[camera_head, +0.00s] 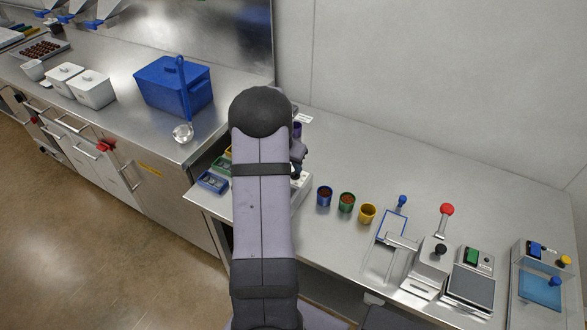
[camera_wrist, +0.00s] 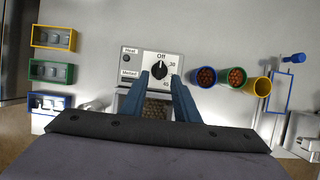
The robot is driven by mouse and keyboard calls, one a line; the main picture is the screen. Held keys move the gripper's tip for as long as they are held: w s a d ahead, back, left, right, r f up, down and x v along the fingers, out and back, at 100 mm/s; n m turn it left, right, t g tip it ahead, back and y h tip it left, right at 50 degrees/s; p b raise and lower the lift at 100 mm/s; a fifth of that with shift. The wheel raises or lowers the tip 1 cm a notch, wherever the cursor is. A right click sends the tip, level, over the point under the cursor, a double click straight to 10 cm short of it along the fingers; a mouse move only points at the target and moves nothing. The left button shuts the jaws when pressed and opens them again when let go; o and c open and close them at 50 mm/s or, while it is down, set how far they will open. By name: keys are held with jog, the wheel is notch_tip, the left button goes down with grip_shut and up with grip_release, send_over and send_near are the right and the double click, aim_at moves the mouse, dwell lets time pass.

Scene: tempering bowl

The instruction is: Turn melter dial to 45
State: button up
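The melter shows in the wrist view as a pale control panel (camera_wrist: 131,72) with a black dial (camera_wrist: 160,70). "Off" is printed above the dial, 30 at its right and what looks like 45 at lower right. The dial's pointer seems to face up toward Off. Two small indicators labelled Heat and Melted are on the panel's left. My gripper (camera_wrist: 160,77) is open, its two blue fingers on either side of the dial. Whether they touch it I cannot tell. In the head view my arm hides most of the melter (camera_head: 302,184).
Blue (camera_head: 324,196), green (camera_head: 347,202) and yellow (camera_head: 367,213) cups stand right of the melter. Small coloured bins (camera_wrist: 50,72) are at its left. A scale-like device (camera_head: 470,285) and a red-knobbed lever (camera_head: 447,210) are farther right. A blue lidded box (camera_head: 170,85) sits on the left counter.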

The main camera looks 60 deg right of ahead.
jog(key=shift+p+x, duration=0.4)
jog(key=shift+x, duration=1.75)
grip_shut()
